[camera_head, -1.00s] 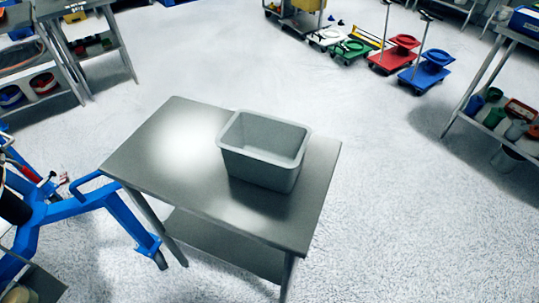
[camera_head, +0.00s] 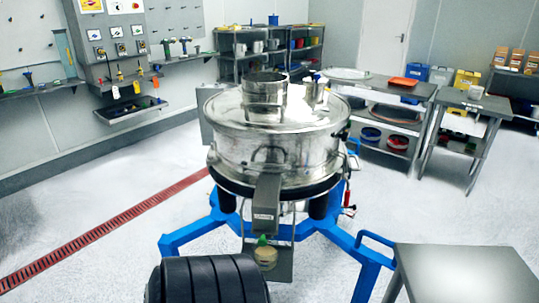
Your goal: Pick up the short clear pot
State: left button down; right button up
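I cannot make out a short clear pot for certain in the head view. A small pale cup-like thing (camera_head: 475,92) stands on the steel table at the right, too small to tell what it is. A small yellowish thing with a green top (camera_head: 265,255) shows below the sifter's outlet chute, partly hidden. Neither of my grippers is in view.
A large round steel sifter (camera_head: 275,150) on a blue wheeled frame (camera_head: 190,237) fills the middle. A bare steel table corner (camera_head: 465,275) is at the lower right. Shelves (camera_head: 285,75) and benches stand behind. Open floor lies at left.

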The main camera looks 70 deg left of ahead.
aim_at(266, 258)
jog(key=u, duration=2.25)
